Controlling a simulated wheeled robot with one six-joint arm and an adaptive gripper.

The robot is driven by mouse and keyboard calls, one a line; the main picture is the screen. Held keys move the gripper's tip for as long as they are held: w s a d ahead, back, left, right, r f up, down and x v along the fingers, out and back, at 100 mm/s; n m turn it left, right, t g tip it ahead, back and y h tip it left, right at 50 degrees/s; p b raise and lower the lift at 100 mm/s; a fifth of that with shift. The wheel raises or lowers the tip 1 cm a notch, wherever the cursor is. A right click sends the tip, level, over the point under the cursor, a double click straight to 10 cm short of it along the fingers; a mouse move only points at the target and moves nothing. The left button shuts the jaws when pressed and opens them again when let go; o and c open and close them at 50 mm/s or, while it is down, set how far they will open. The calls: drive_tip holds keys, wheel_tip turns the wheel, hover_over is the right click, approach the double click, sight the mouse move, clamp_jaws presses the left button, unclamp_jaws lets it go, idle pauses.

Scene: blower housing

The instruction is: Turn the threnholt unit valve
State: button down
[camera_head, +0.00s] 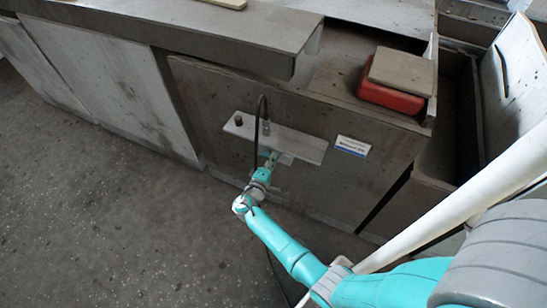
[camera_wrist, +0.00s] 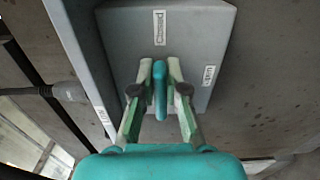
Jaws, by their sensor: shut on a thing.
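The valve unit is a grey box (camera_wrist: 195,30) on the front panel of the bench; in the head view it shows as a pale grey plate (camera_head: 300,146). A teal lever handle (camera_wrist: 160,92) stands out from the box. It lies lengthwise in the wrist view, in line with a label reading "Closed" (camera_wrist: 160,27). A second label, which seems to read "Open" (camera_wrist: 208,75), is to the right. My gripper (camera_wrist: 160,72) is shut on the handle, one finger on each side; it also shows in the head view (camera_head: 270,159). The handle's mounting is hidden.
A dark hose (camera_head: 262,107) runs at the unit; a grey cable connector (camera_wrist: 68,91) meets its left side. A white and blue label (camera_head: 352,146) is on the panel. A red box (camera_head: 390,99) with a tan lid sits on the bench. Open floor (camera_head: 100,220) lies left.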

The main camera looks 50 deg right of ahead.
idle(0.6)
drive_tip(key=c, duration=1.2)
unclamp_jaws()
drive_tip(key=v, duration=1.2)
